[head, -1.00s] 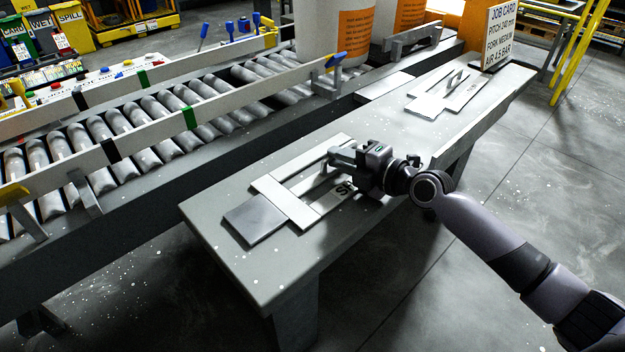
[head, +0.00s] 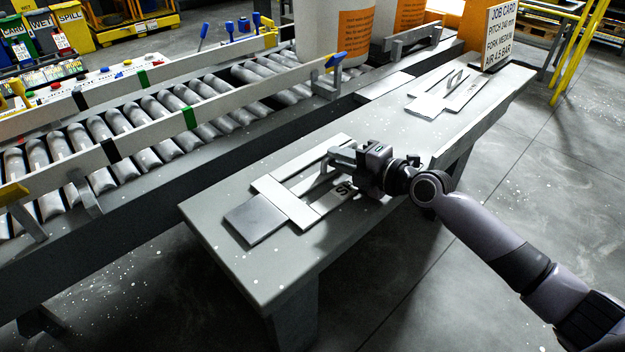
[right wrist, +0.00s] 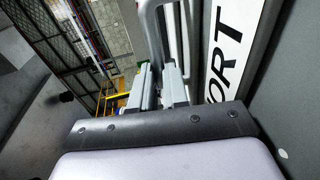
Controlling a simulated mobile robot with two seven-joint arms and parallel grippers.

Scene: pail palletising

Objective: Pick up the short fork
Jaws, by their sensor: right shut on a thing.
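The short fork (head: 284,201) lies on the grey bench. It is a pale flat frame with two long bars, a crosspiece and a grey plate (head: 257,218) at its near left end. Lettering on one bar is partly hidden by my gripper; "ORT" is readable on that bar (right wrist: 225,55) in the right wrist view. My right gripper (head: 342,157) is over the far part of the fork, shut on its raised grey handle. In the right wrist view the fingers (right wrist: 160,85) close on the handle bar (right wrist: 149,25). My left gripper is not in view.
Another fork (head: 428,104) with a handle lies farther along the bench (head: 390,135), before a job card sign (head: 502,35). A roller conveyor (head: 150,120) with rails runs along the left. Large white pails (head: 315,30) stand on it at the back.

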